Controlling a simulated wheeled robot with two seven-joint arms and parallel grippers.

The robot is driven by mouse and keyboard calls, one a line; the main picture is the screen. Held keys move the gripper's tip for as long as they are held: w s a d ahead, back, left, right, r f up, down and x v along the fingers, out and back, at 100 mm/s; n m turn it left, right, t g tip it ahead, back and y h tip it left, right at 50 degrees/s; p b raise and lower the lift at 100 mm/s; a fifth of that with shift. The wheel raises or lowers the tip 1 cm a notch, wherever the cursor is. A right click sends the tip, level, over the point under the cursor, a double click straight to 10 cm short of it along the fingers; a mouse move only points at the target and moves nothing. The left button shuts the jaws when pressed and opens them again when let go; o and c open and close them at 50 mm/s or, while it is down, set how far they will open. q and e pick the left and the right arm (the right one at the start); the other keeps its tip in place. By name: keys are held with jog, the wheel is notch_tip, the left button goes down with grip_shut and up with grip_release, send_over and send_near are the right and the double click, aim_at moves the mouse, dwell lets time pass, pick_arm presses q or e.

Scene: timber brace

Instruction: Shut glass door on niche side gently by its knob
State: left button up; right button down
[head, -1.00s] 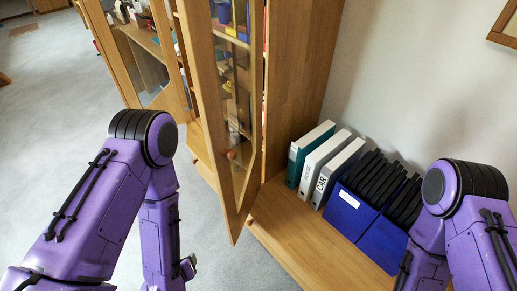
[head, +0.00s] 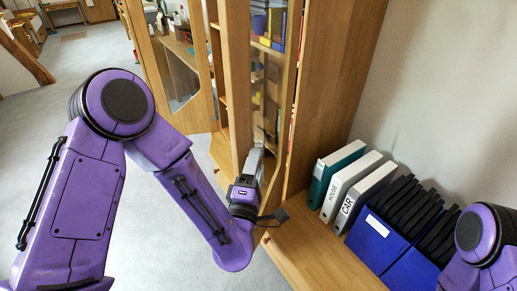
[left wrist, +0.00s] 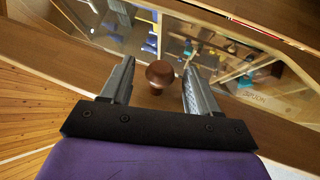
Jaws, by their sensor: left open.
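The glass door (head: 269,92), a wooden frame around a clear pane, stands ajar on the tall wooden cabinet in the head view. My left gripper (head: 256,156) is at its lower part, in front of the frame. In the left wrist view the round brown knob (left wrist: 160,73) sits between the two open fingers of my left gripper (left wrist: 158,68), with a visible gap on each side. The fingers are not closed on it. In the head view the knob is hidden by the gripper. My right gripper is out of view; only part of the right arm shows.
Another glazed door (head: 178,85) stands open farther left. Right of the cabinet, a low wooden top (head: 300,250) holds a teal binder (head: 335,172), two white binders and blue boxes (head: 377,240) of black folders. Grey floor (head: 70,100) is clear at left.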

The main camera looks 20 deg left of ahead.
pick_arm(q)
jog(key=p+x, duration=0.1)
jog(key=x, duration=0.2)
jog(key=shift+r, duration=0.1)
jog(key=shift+w, duration=0.35)
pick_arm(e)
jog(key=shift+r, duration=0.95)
